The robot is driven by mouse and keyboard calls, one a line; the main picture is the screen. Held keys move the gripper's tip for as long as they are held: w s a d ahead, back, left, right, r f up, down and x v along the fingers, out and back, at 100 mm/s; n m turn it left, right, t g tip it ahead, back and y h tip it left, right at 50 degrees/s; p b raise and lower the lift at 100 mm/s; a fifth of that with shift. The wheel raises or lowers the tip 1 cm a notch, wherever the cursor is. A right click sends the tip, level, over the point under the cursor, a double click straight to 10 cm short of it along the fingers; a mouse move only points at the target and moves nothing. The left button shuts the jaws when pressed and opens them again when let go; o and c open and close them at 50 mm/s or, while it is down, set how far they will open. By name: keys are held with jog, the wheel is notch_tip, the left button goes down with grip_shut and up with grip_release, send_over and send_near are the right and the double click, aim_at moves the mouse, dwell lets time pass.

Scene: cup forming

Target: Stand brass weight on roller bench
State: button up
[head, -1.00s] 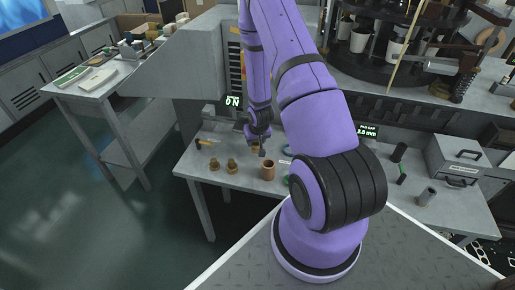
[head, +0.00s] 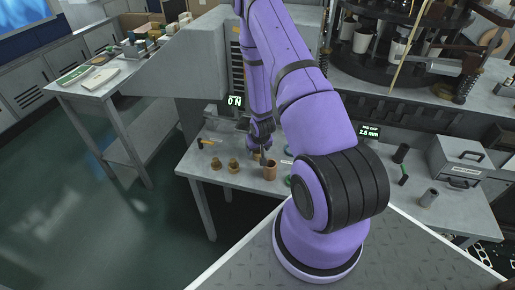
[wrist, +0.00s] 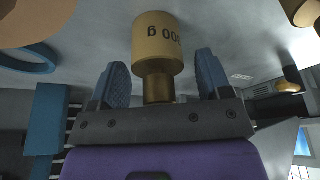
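A brass weight (wrist: 157,45) marked in grams fills the upper middle of the wrist view, its narrower neck (wrist: 158,88) toward my gripper. My gripper (wrist: 163,80) has its two blue-padded fingers on either side of the neck, with a visible gap on each side, so it is open. In the head view my gripper (head: 264,153) is low over the grey bench (head: 225,180), and the weight there is mostly hidden by it. Two more brass weights (head: 216,163) (head: 233,166) stand to the left. I cannot tell which surface is the roller bench.
A copper-coloured cup (head: 270,171) stands close in front of my gripper. A hammer-like tool (head: 205,143) lies at the bench's back left. A side table (head: 100,85) with goods stands at far left. A grey case (head: 460,160) and dark cylinders are at right.

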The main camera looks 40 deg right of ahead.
jog(key=shift+r, duration=0.5)
jog(key=s+a+r+n, duration=0.1)
jog(key=a+r, duration=0.3)
jog(key=r, duration=0.9)
jog(key=s+a+r+t, duration=0.1)
jog(key=a+r, duration=0.3)
jog(key=r, duration=0.8)
jog(key=s+a+r+n, duration=0.15)
jog(key=a+r, duration=0.35)
jog(key=r, duration=0.8)
jog(key=s+a+r+n, duration=0.1)
jog(key=s+a+r, duration=0.4)
jog(key=s+r, duration=0.2)
jog(key=s+a+r+n+y, duration=0.1)
jog(key=s+a+r, duration=0.5)
jog(key=s, duration=0.6)
notch_tip(320, 180, up, 3)
jog(key=shift+f+n+t+y, duration=0.2)
jog(key=shift+n+t+y, duration=0.1)
jog(key=shift+n+t, duration=0.1)
